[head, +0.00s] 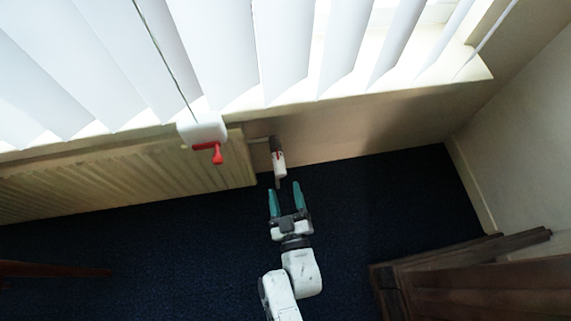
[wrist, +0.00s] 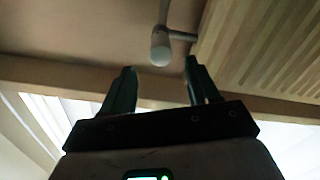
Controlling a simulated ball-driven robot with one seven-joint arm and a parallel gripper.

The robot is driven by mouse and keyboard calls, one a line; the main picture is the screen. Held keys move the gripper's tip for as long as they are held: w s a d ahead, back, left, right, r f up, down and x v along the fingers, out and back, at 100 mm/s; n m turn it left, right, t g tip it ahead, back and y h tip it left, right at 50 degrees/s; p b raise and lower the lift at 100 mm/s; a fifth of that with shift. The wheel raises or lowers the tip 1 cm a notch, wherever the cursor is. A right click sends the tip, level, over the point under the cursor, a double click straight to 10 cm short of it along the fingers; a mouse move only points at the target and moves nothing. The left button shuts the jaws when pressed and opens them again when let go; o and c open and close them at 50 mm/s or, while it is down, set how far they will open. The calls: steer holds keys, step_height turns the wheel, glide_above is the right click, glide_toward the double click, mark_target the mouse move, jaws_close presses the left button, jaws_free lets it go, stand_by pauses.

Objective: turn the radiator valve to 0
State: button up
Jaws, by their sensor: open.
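The radiator valve (head: 279,162) is a white knob with a dark reddish part at its upper end, beside the right end of the cream radiator (head: 120,178). In the wrist view the valve (wrist: 161,48) is a pale rounded knob on a pipe, above and between my fingertips. My gripper (head: 286,186) is open with its teal fingers pointing at the valve. In the wrist view the gripper (wrist: 160,72) is empty, its fingers spread to either side below the knob. The knob's number markings are too small to read.
A white box with a red handle (head: 213,150) hangs at the windowsill, left of the valve. White vertical blinds (head: 220,50) cover the window. Dark wooden furniture (head: 470,275) stands at the lower right. The dark blue carpet (head: 380,195) is clear right of my gripper.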

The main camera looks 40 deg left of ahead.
mark_target(280, 168)
steer(key=b+x, duration=0.2)
steer(key=x, duration=0.6)
steer(key=shift+a, duration=0.2)
steer(key=shift+c, duration=0.2)
steer(key=c, duration=1)
